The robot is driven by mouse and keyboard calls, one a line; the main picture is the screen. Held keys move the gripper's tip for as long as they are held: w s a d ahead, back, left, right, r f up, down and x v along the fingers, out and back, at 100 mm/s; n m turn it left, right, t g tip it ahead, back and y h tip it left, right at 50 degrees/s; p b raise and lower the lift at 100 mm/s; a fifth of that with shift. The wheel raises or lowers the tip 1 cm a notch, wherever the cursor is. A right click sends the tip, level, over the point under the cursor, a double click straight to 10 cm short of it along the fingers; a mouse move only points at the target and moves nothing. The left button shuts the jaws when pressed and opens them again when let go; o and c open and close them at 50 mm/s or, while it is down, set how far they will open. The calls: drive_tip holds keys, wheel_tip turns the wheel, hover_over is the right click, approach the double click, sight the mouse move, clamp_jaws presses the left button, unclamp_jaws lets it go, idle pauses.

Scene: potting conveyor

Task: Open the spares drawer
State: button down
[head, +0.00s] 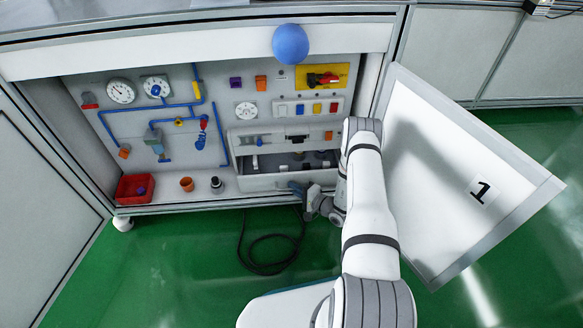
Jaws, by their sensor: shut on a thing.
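The spares drawer (258,183) is in the lower middle of the open cabinet, in the head view. It is pulled out, with its inside showing and a few small dark and orange parts in it. My gripper (297,187) is at the right part of the drawer's front, shut on the drawer handle. The handle itself is hidden by the gripper. My arm comes in from the lower right and covers the drawer's right end.
The open cabinet door (440,165), marked 1, stands right of my arm. A red bin (133,190), an orange cup (187,184) and a dark fitting (217,186) stand left of the drawer. A black cable (265,266) lies on the green floor. A blue ball (290,44) is above.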

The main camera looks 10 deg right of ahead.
drive_tip(key=s+a+p, duration=0.1)
drive_tip(key=s+p, duration=0.1)
drive_tip(key=s, duration=0.6)
drive_tip(key=shift+s, duration=0.15)
drive_tip(key=c, duration=1.5)
unclamp_jaws()
